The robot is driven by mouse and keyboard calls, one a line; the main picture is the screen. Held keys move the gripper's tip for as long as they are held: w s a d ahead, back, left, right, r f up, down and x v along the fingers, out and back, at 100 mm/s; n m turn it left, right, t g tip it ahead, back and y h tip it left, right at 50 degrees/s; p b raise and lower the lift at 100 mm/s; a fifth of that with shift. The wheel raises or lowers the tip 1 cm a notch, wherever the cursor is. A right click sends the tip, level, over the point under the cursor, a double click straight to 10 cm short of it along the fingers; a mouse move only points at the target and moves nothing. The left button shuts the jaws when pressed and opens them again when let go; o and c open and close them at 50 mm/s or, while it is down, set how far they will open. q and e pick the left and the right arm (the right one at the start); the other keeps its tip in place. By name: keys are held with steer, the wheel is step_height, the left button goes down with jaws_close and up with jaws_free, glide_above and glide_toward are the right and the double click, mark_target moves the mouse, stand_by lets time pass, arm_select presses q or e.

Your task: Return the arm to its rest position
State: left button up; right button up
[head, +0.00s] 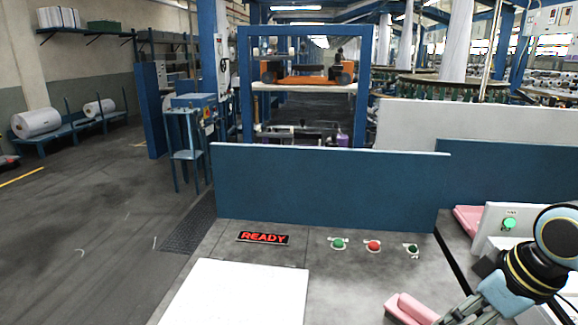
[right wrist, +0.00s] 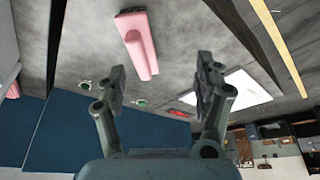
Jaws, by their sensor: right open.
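My right arm comes in at the lower right of the head view, bent down toward the grey worktop (head: 330,270). Its fingertips are not clearly seen there. In the right wrist view my right gripper (right wrist: 161,78) is open, its two fingers wide apart with nothing between them. My left gripper is in neither view.
A white sheet (head: 240,295) lies at front left. A blue panel (head: 325,188) stands behind. A white box (head: 493,232) stands beside my arm.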

steer(key=s+a+r+m+h, duration=0.1)
steer(key=s+a+m, duration=0.1)
steer(key=s, duration=0.7)
steer(key=s+a+r+m+h, duration=0.1)
steer(key=s+a+m, duration=0.1)
steer(key=s, duration=0.7)
steer(key=d+f+g+b, duration=0.2)
steer(key=f+b, duration=0.8)
steer(key=f, duration=2.5)
steer(key=s+d+f+b, duration=0.1)
steer(key=s+f+b, duration=0.3)
steer(key=s+f, duration=0.5)
steer(key=s+d+f+m+b, duration=0.1)
steer(key=s+f+b, duration=0.4)
steer(key=s+f, duration=0.5)
step_height(320, 180, down, 8)
steer(key=shift+s+f+g, duration=0.1)
steer(key=shift+s+g, duration=0.15)
steer(key=shift+g, duration=0.05)
steer(key=shift+s+d, duration=0.1)
steer(key=shift+s, duration=0.2)
steer(key=shift+c, duration=0.2)
